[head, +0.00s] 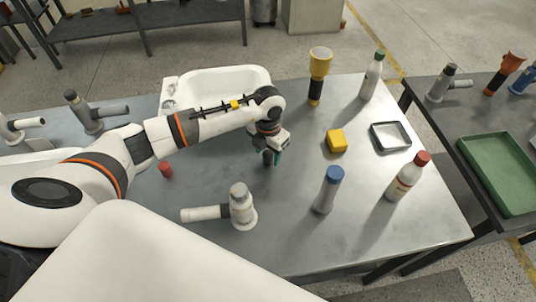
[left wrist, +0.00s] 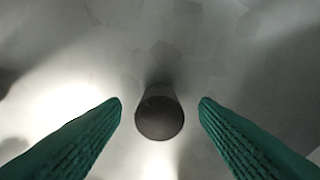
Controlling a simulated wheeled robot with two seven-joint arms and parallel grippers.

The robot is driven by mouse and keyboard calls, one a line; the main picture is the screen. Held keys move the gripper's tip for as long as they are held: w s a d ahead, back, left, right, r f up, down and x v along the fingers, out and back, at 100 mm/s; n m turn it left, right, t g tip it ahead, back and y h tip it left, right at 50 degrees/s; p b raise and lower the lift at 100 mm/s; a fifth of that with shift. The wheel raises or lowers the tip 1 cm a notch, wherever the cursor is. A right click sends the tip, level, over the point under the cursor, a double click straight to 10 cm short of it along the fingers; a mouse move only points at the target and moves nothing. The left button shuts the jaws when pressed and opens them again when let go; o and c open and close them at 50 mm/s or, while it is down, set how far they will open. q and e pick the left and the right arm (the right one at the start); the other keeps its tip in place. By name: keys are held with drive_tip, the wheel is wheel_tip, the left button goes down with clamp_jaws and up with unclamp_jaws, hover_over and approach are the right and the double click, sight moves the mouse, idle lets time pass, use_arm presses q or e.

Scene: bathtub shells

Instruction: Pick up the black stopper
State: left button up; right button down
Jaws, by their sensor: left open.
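The black stopper (left wrist: 160,117) stands on the grey table in the left wrist view, its round top facing the camera. It lies between and slightly beyond the two green fingertips of my left gripper (left wrist: 160,105), with a gap on each side. In the head view the left gripper (head: 272,157) points down at the table, and a dark piece of the stopper (head: 268,158) shows between its fingers. The gripper is open and holds nothing. The stopper's lower part is hard to see in the head view. My right gripper is not in view.
A white tub shell (head: 225,76) is behind my left arm. A white-and-grey fitting (head: 241,207), a red stopper (head: 166,170), a blue-capped bottle (head: 328,190), a yellow block (head: 337,141) and a metal tray (head: 391,137) are around the gripper. A side table holds a green tray (head: 464,146).

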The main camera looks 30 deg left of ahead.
use_arm(q)
drive_tip(key=shift+f, duration=0.7)
drive_tip(key=c, duration=1)
drive_tip(key=shift+r, duration=0.1)
drive_tip(key=shift+c, duration=0.2)
